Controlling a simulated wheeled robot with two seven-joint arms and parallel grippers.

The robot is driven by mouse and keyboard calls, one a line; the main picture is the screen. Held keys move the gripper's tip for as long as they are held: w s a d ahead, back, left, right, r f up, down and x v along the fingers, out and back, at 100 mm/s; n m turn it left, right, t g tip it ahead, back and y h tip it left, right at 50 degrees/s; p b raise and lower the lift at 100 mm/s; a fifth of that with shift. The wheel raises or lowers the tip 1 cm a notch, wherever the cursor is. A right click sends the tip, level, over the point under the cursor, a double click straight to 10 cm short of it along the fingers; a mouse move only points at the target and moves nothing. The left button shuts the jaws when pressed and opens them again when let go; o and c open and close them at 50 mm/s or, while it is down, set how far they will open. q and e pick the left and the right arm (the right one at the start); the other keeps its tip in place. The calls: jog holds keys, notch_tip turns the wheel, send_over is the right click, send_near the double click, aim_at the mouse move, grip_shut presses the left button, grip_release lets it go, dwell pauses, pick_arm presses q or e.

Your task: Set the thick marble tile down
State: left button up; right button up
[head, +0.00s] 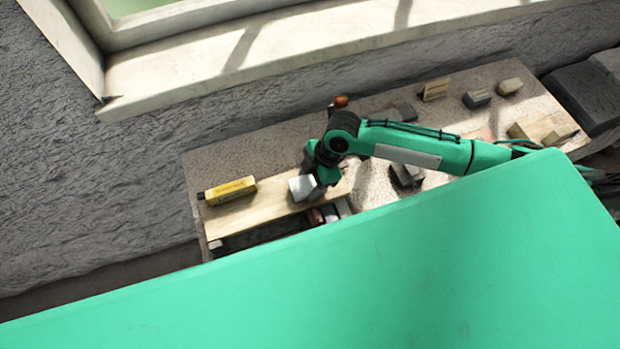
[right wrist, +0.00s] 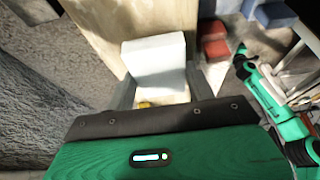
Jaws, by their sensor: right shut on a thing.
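The thick marble tile is a white block (head: 302,187). My right gripper (head: 313,181) is shut on it, over the right part of a pale wooden board (head: 270,206). In the right wrist view the tile (right wrist: 155,62) sits between the two grey fingers (right wrist: 160,92), its white face towards the camera. The wooden board (right wrist: 107,30) shows beyond it there. I cannot tell whether the tile touches the board. My left gripper does not show in the head view.
A yellow box (head: 230,190) lies on the board's left part. Reddish pieces (right wrist: 213,42) are close to the gripper. Grey blocks (head: 407,176) and several small blocks stand farther right on the bench (head: 225,153). A green panel hides the front. The board is bare between box and tile.

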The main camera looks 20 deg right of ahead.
jog(key=shift+f, duration=0.65)
jog(key=o, duration=1.3)
jog(key=shift+c, duration=0.2)
jog(key=shift+r+p, duration=1.8)
jog(key=shift+r, duration=0.2)
